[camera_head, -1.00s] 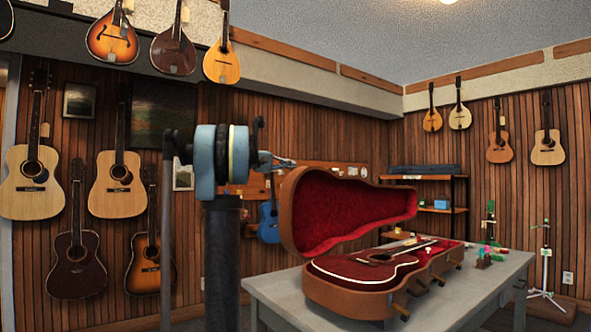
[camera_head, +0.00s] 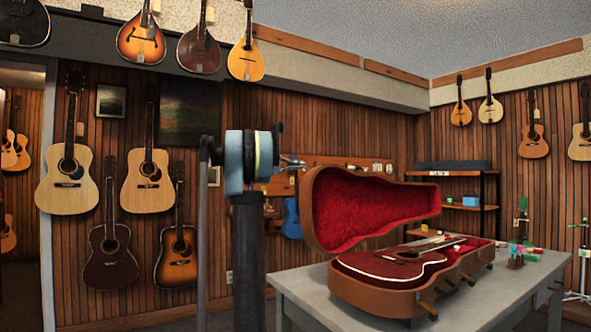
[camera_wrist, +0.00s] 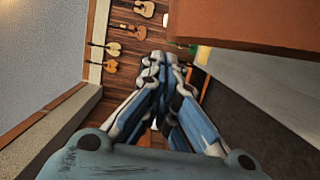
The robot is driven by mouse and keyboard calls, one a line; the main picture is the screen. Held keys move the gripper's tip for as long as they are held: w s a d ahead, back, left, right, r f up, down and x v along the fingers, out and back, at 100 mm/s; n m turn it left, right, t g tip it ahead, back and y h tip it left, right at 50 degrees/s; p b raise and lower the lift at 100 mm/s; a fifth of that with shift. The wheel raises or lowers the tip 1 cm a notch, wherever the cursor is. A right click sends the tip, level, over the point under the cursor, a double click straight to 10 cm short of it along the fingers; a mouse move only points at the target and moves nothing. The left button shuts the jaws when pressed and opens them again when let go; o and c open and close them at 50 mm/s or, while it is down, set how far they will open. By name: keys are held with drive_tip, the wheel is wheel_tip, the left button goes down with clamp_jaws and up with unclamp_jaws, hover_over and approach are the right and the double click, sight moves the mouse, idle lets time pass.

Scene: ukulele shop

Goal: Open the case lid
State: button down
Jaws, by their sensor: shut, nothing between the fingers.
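The brown guitar case (camera_head: 385,300) lies on a grey table in the head view, with a dark red guitar (camera_head: 390,265) in it. Its lid (camera_head: 370,208) is raised and tilted up at the back, red plush lining showing. My gripper (camera_wrist: 160,60) is shut and empty in the wrist view. In the head view, only a small part of my gripper (camera_head: 292,161) shows past my arm, near the lid's upper left edge. I cannot tell whether it touches. A brown surface, likely the lid's outside (camera_wrist: 245,25), is at the upper right of the wrist view.
The grey table (camera_head: 308,290) has small coloured items (camera_head: 518,256) at its right end. Shelves (camera_head: 465,208) stand behind. Guitars (camera_head: 147,182) hang on the wood-panelled walls. A stand (camera_head: 583,262) is at the far right.

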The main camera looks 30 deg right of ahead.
drive_tip(key=s+d, duration=0.1)
drive_tip(key=d, duration=0.1)
drive_tip(key=s+d, duration=0.1)
drive_tip(key=d, duration=0.1)
drive_tip(key=s+d, duration=0.2)
drive_tip(key=d, duration=0.1)
drive_tip(key=shift+s, duration=0.6)
drive_tip(key=shift+s, duration=0.15)
drive_tip(key=s+r+m, duration=0.1)
drive_tip(key=s+m, duration=0.1)
drive_tip(key=s, duration=0.6)
drive_tip(key=shift+d+r+y, duration=0.25)
drive_tip(key=shift+y, duration=0.05)
drive_tip(key=shift+w, duration=0.1)
